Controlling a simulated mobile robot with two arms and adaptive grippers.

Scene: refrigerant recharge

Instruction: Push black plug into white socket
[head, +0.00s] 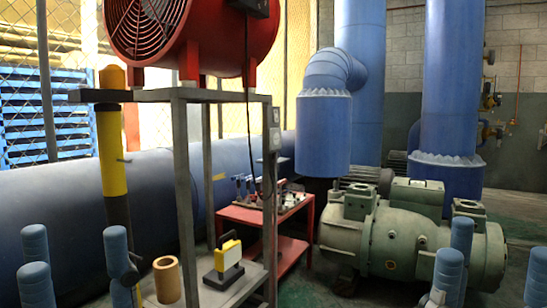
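A small pale fixture (275,139) is mounted on the front right post of the grey metal stand. It looks like the white socket, with another small light part just above it. A thin dark cord (248,110) hangs from the fan's black box and runs down behind the post. The black plug cannot be made out. My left gripper (77,262) is at the lower left, its blue fingers spread apart with nothing between them. My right gripper (498,258) is at the lower right, its blue fingers also spread and empty. Both are well away from the socket.
A red fan (195,40) sits on the stand (180,170). A yellow and black device (226,262) and a tan cylinder (167,280) are low on the left. A red cart (240,214), green compressor (400,237) and large blue pipes (322,135) stand behind.

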